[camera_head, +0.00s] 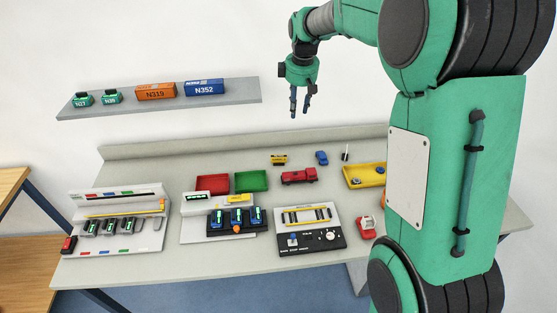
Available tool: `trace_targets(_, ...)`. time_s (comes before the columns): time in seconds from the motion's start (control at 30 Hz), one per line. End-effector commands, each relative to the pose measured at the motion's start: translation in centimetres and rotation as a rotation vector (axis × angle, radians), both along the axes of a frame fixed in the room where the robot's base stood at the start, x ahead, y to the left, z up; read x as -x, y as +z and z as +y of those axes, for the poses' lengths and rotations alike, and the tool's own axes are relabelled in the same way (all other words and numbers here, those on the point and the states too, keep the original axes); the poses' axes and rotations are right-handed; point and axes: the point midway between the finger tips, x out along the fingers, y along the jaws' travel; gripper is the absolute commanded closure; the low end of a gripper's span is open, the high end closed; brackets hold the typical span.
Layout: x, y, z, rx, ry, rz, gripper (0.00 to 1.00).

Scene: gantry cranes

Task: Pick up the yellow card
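A small yellow card-like piece (237,198) stands at the back of the middle station, above a row of blue-and-black units. It looks like the yellow card, but its markings are too small to read. My gripper (300,112) hangs in the air above the back of the table, fingers pointing down. Its two fingers are apart with nothing between them. It is well above the yellow piece and to its right, touching nothing.
A red tray (212,184) and a green tray (251,181) lie behind the station. A red truck (298,176), a yellow tray (364,177) and a black control panel (310,236) are to the right. A wall shelf (160,104) holds containers. My arm hides the table's right side.

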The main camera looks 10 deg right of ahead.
Motion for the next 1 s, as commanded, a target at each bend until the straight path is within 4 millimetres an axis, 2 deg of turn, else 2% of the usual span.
trace_targets(0.1,-2.5,-2.0,0.4,0.009,0.05,0.02,0.69)
trace_targets(0.5,-9.5,-9.6,1.5,0.033,0.223,0.077,0.69)
trace_targets(0.8,-13.6,-16.2,2.4,0.046,0.35,0.118,0.69)
trace_targets(1.0,-15.5,-20.3,2.9,0.051,0.423,0.141,0.69)
